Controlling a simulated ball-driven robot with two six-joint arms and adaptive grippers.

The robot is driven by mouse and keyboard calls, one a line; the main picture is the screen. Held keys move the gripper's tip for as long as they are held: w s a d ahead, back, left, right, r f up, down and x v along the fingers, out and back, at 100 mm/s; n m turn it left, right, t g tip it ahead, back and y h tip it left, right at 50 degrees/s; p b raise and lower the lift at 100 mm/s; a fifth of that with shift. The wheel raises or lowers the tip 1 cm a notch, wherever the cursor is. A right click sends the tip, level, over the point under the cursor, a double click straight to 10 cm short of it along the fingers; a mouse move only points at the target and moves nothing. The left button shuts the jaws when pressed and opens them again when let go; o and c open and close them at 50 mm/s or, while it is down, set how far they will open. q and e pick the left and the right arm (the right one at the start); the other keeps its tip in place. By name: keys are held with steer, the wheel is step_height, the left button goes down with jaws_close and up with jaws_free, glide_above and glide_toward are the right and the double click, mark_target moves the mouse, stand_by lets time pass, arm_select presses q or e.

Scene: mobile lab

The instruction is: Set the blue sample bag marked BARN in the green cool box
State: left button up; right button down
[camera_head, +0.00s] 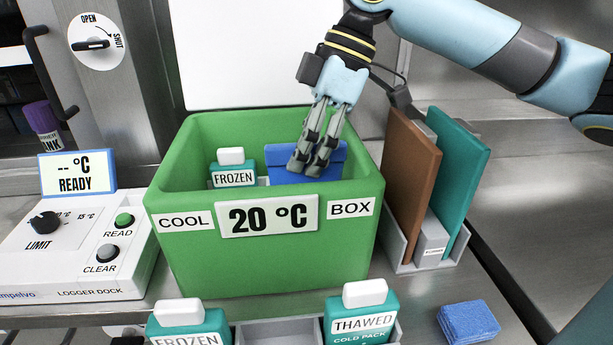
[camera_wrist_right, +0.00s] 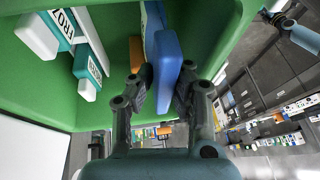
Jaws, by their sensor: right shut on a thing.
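The green cool box (camera_head: 265,262) stands open in the middle of the counter, its front display reading 20 °C. The blue sample bag (camera_head: 332,160) is inside it, upright near the right; it also shows in the right wrist view (camera_wrist_right: 168,65). My right gripper (camera_head: 309,165) reaches down into the box from above, its fingers shut on the bag. The front wall hides the bag's lower part, so I cannot tell whether it touches the floor. No BARN marking is readable. A FROZEN cold pack (camera_head: 233,175) stands in the box to the left. My left gripper is out of view.
The logger dock (camera_head: 70,270) is left of the box, with a READY display (camera_head: 78,175). A rack of brown and teal boards (camera_head: 414,185) stands close on the right. In front are another FROZEN pack (camera_head: 188,328), a THAWED pack (camera_head: 361,312) and a blue sponge (camera_head: 468,322).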

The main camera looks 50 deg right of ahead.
steer(key=shift+f+b, duration=0.35)
steer(key=shift+f, duration=1.95)
steer(key=shift+f, duration=0.2)
steer(key=c, duration=1.3)
jaws_free()
steer(key=shift+c, duration=0.2)
steer(key=p+v, duration=0.7)
steer(key=v, duration=0.5)
steer(key=shift+r, duration=0.2)
